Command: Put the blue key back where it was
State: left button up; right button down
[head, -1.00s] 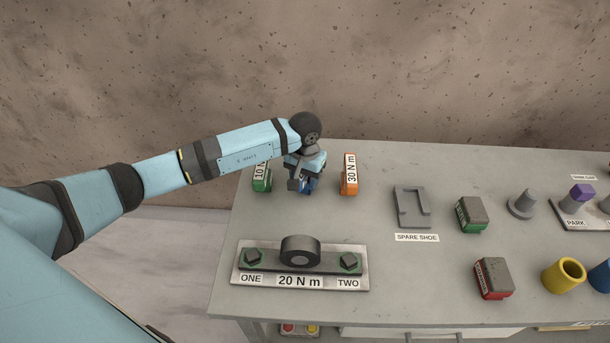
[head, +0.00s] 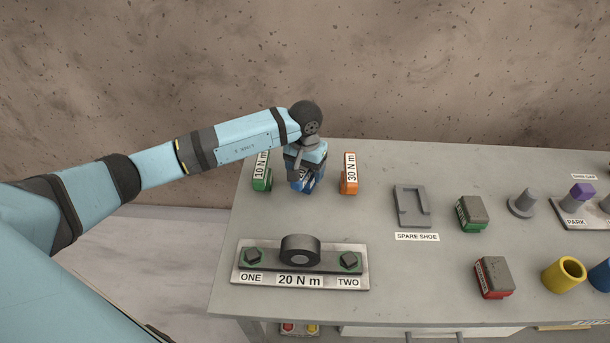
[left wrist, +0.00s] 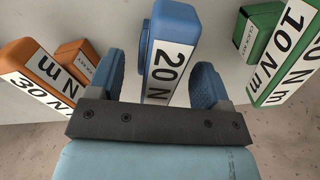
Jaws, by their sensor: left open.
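The blue key (head: 306,184), marked 20 N m, stands on the grey table between the green 10 N m key (head: 262,172) and the orange 30 N m key (head: 350,174). My left gripper (head: 303,168) is at the blue key, from above and behind, and hides part of it. In the left wrist view the left gripper (left wrist: 156,80) is open, with one finger on each side of the blue key (left wrist: 172,30). Gaps show between the fingers and the key. My right gripper is not in view.
The green key (left wrist: 283,45) and orange key (left wrist: 40,80) stand close on either side. In front is a plate (head: 300,283) with two bolts. To the right are an empty spare shoe (head: 412,207), a green block (head: 471,213), a red block (head: 493,278) and a yellow cup (head: 564,275).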

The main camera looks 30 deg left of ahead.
pick_arm(q)
notch_tip(320, 180, up, 10)
jog(key=shift+f+b, duration=0.25)
jog(key=shift+b, duration=0.15)
dwell(0.3)
